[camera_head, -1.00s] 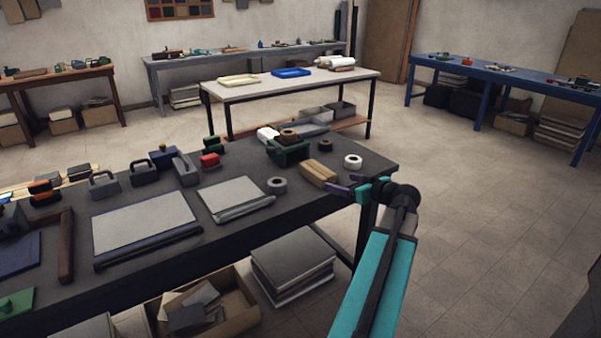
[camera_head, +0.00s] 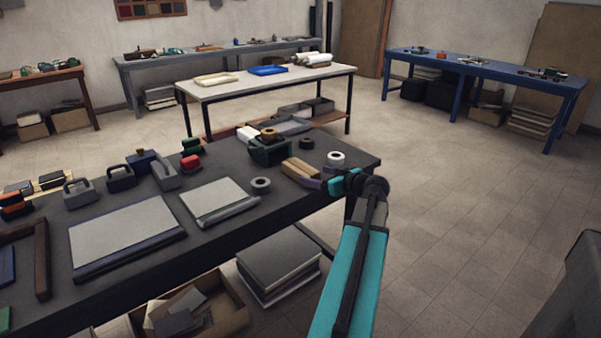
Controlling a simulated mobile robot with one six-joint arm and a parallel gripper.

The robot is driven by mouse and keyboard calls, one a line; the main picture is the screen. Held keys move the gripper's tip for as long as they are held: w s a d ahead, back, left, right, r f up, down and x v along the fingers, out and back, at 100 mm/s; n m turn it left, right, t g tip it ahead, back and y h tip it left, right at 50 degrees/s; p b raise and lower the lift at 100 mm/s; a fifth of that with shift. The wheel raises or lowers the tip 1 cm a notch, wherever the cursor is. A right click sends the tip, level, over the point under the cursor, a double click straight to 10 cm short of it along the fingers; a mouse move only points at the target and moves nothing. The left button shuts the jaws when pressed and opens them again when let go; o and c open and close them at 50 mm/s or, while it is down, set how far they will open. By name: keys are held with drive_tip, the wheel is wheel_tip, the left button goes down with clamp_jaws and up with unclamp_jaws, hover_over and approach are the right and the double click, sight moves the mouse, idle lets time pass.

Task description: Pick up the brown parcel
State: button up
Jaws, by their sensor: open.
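The brown parcel (camera_head: 300,169) is a small tan block lying near the right end of the dark workbench (camera_head: 235,235). My gripper (camera_head: 317,177) is at the parcel's right end, low over the bench top. The other finger is small and partly hidden against the dark bench and the parcel. I cannot tell whether either finger touches the parcel. My arm reaches in from the lower right.
A white tape roll (camera_head: 336,158) stands close behind my gripper. A green tape dispenser (camera_head: 268,150) is left of the parcel, and a grey roll (camera_head: 261,185) lies nearer. Two flat covers lie further left.

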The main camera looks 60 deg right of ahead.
sight(304, 171)
drive_tip(key=shift+x, duration=2.6)
drive_tip(key=shift+p+x, duration=0.55)
drive_tip(key=shift+x, duration=1.35)
drive_tip(key=shift+w+d+f, duration=0.1)
drive_tip(key=shift+w+d, duration=0.25)
drive_tip(key=shift+w, duration=0.3)
drive_tip(key=c, duration=1.4)
